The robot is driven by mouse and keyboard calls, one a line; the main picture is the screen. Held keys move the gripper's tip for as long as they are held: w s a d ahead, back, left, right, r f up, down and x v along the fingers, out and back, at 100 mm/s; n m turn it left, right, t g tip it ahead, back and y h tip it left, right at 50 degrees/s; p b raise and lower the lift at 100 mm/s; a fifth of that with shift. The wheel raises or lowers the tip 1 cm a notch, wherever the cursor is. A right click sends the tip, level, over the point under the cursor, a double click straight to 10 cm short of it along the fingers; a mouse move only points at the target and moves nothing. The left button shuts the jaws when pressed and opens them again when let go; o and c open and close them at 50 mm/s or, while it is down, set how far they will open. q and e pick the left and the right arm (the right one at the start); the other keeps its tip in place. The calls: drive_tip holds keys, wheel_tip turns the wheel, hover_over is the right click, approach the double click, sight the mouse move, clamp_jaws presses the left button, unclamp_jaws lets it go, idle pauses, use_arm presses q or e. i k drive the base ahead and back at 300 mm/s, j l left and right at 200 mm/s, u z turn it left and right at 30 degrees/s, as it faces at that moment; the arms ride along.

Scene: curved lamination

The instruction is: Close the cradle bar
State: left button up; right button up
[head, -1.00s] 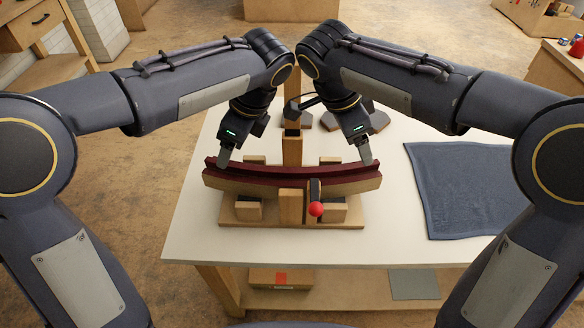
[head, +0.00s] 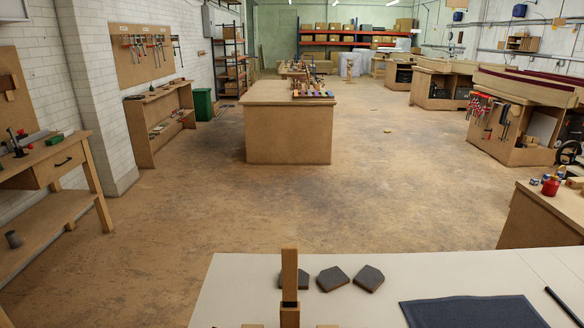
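Only the upper part of the cradle shows, at the bottom edge of the head view. Its upright wooden post (head: 289,268), with a dark band partway up, stands above the white table top (head: 232,285). The tips of two wooden blocks just show at the bottom edge on either side of the post. The cradle bar, its red knob and the curved lamination are below the picture. Neither of my grippers is in view, so their position and hold cannot be seen.
Three dark angular blocks (head: 331,279) lie beside the post. A blue cloth (head: 470,313) and a black rod (head: 563,305) lie at the table's right. Beyond is open floor (head: 400,180), with a wooden bench (head: 288,135) and side workbenches (head: 45,165).

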sight(290, 254)
drive_tip(key=k, duration=0.6)
drive_tip(key=u, duration=2.1)
drive_tip(key=i+j+u, duration=0.25)
drive_tip(key=i+u, duration=0.6)
drive_tip(key=i+l+z, duration=0.1)
drive_tip(key=i+z, duration=0.95)
drive_tip(key=z, duration=0.15)
drive_tip(key=i+j+z, duration=0.25)
drive_tip(key=z, duration=0.15)
drive_tip(key=i+l+z, duration=0.2)
drive_tip(key=i+z, duration=0.2)
drive_tip(key=i+l+z, duration=0.1)
drive_tip(key=i+z, duration=0.7)
drive_tip(key=i+j+z, duration=0.25)
drive_tip(key=i+z, duration=0.2)
drive_tip(key=i+l+z, duration=0.1)
drive_tip(key=z, duration=0.3)
drive_tip(key=i+z, duration=0.25)
drive_tip(key=z, duration=0.15)
drive_tip(key=i+z, duration=0.2)
drive_tip(key=z, duration=0.2)
drive_tip(key=i+j+z, duration=0.1)
drive_tip(key=z, duration=0.3)
drive_tip(key=i+j+z, duration=0.2)
drive_tip(key=z, duration=0.2)
drive_tip(key=i+z, duration=0.2)
drive_tip(key=z, duration=1)
drive_tip(key=i+j+z, duration=0.1)
drive_tip(key=z, duration=0.15)
